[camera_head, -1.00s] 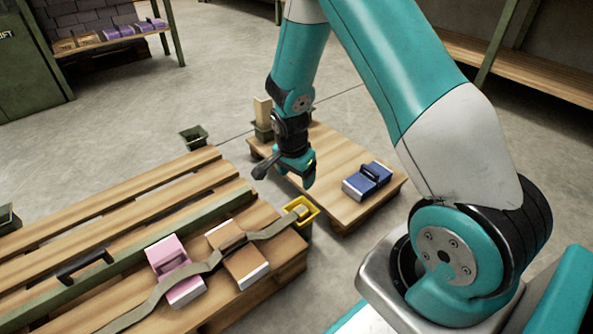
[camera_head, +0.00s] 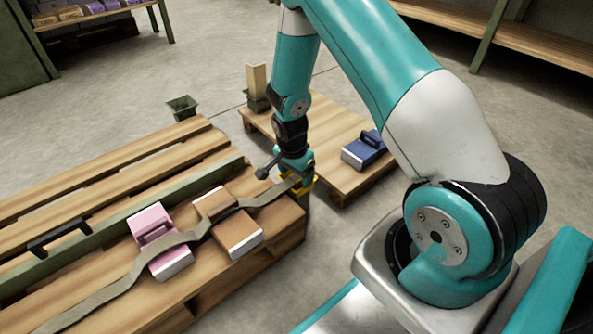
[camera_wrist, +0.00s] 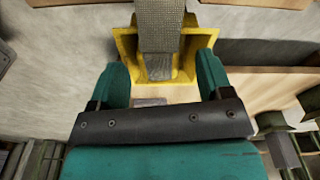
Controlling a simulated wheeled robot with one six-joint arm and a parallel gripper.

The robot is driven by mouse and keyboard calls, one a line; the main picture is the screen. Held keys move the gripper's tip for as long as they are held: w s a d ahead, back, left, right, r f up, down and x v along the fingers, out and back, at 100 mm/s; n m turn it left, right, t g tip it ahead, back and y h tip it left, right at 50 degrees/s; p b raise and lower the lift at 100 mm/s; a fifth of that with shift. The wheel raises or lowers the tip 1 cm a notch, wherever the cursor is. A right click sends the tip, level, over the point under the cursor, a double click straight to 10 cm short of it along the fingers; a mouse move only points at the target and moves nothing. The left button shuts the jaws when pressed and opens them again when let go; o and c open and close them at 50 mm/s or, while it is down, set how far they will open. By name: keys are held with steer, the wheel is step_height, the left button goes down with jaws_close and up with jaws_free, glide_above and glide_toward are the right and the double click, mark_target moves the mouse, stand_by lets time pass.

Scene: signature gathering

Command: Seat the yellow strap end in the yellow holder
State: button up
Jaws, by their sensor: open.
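The yellow holder (camera_wrist: 128,44) sits at the pallet's right edge; in the head view only bits of it (camera_head: 312,181) show beneath my gripper (camera_head: 297,181). The grey-green strap (camera_head: 262,197) runs over the boxes into the holder.
A pink box (camera_head: 151,221) and a brown box (camera_head: 238,234) lie under the strap on the wooden pallet (camera_head: 190,303). A blue box (camera_head: 362,152) sits on a lower pallet (camera_head: 345,182) behind the holder. A dark green bin (camera_head: 182,107) stands on the floor.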

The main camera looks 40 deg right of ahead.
steer(key=c, duration=1.1)
steer(key=o, duration=1.1)
steer(key=shift+c, duration=0.2)
steer(key=shift+r, duration=0.1)
step_height(320, 180, up, 17)
steer(key=a+p, duration=0.2)
steer(key=p, duration=0.8)
steer(key=shift+s+p, duration=0.25)
steer(key=shift+p, duration=0.05)
